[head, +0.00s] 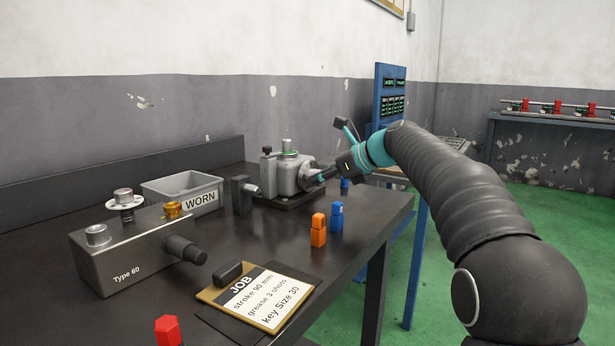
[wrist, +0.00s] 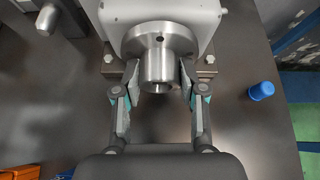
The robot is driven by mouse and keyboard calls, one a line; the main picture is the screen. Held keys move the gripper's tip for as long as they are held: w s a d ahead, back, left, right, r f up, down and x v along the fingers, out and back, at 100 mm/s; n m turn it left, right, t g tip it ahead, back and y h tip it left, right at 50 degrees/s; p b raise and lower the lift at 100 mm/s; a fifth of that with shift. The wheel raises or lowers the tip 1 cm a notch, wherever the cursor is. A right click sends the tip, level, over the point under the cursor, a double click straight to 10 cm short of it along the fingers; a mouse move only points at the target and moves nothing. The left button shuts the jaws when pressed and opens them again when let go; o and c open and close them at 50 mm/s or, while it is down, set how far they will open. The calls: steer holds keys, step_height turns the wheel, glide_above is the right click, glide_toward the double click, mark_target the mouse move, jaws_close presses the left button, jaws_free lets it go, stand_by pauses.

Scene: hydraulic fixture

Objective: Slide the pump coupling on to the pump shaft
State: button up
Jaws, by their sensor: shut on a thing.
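The pump (head: 290,172) is a grey metal block with a round front, on a dark base plate at the back of the bench. In the wrist view its light grey body (wrist: 190,18) fills the top middle. The pump coupling (wrist: 158,62) is a steel piece with a wide collar and a narrower hub pointing towards me. My gripper (wrist: 160,84) is shut on the hub, one finger on each side; it also shows in the head view (head: 322,176). The collar lies in front of the pump's face. The pump shaft is hidden, so I cannot tell how far the coupling sits on it.
A grey WORN bin (head: 200,203), a Type 60 unit (head: 125,265) and a JOB card (head: 258,298) stand on the bench. Orange (head: 318,230) and blue (head: 336,218) small blocks stand in front of the pump. A blue cylinder (wrist: 261,91) is right of my gripper.

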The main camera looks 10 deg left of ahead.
steer(key=o, duration=1.2)
steer(key=shift+a, duration=0.1)
steer(key=v, duration=1.2)
steer(key=s+d+f+n+h, duration=0.3)
steer(key=s+d+f+n, duration=0.3)
steer(key=s+f, duration=0.3)
steer(key=s+d+f+n+h, duration=0.4)
steer(key=s+d+f+n, duration=0.2)
steer(key=s, duration=1)
steer(key=s+d+f+n+h, duration=0.4)
steer(key=s+d+f+n, duration=0.3)
steer(key=s+f+n, duration=0.3)
steer(key=shift+s+d+f+t, duration=0.15)
steer(key=shift+s+f, duration=0.25)
steer(key=shift+s, duration=0.45)
steer(key=shift+s+a+f+t, duration=0.1)
steer(key=shift+s+f+t, duration=0.25)
steer(key=shift+s, duration=0.5)
